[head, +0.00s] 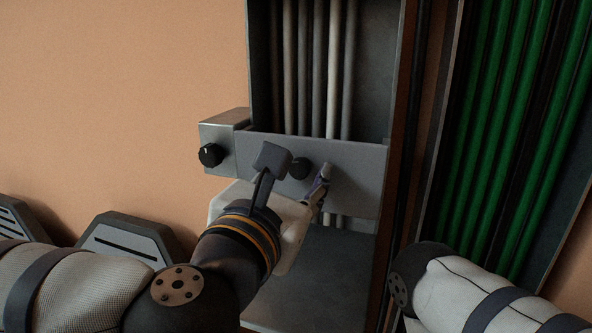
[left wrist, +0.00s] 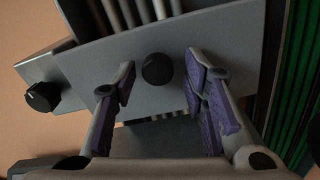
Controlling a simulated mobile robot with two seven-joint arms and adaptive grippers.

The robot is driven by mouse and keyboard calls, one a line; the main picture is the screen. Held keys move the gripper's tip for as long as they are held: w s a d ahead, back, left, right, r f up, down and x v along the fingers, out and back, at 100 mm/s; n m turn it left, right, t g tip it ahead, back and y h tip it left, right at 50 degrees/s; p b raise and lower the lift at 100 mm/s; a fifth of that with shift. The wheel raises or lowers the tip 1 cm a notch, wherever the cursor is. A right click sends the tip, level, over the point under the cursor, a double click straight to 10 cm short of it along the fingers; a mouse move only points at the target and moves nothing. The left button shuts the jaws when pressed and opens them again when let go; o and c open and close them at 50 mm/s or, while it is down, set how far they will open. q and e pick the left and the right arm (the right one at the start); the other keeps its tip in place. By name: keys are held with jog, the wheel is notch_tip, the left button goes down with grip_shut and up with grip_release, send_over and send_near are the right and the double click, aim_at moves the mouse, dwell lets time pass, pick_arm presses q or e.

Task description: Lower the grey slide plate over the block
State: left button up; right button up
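The grey slide plate (head: 357,172) lies across the front of a tall channel and carries a black knob (head: 301,168). It also shows in the left wrist view (left wrist: 110,78), with its knob (left wrist: 158,70). A grey block (head: 221,134) with its own black knob (head: 210,155) sits at the plate's left end; it also shows in the left wrist view (left wrist: 36,72). My left gripper (head: 303,180) is open in front of the plate, its purple-padded fingers (left wrist: 161,82) on either side of the plate's knob, with gaps visible. My right gripper is out of view.
Several pale rods (head: 318,70) run vertically in the channel behind the plate. Green tubes (head: 515,130) fill a panel on the right. Dark slotted housings (head: 138,240) stand along the orange wall at lower left. My right forearm is at lower right.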

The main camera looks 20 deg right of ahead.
pick_arm(q)
jog(key=shift+s+r, duration=0.1)
jog(key=shift+r, duration=0.05)
jog(key=v, duration=0.7)
jog(key=shift+s+a, duration=0.15)
jog(key=shift+a, duration=0.05)
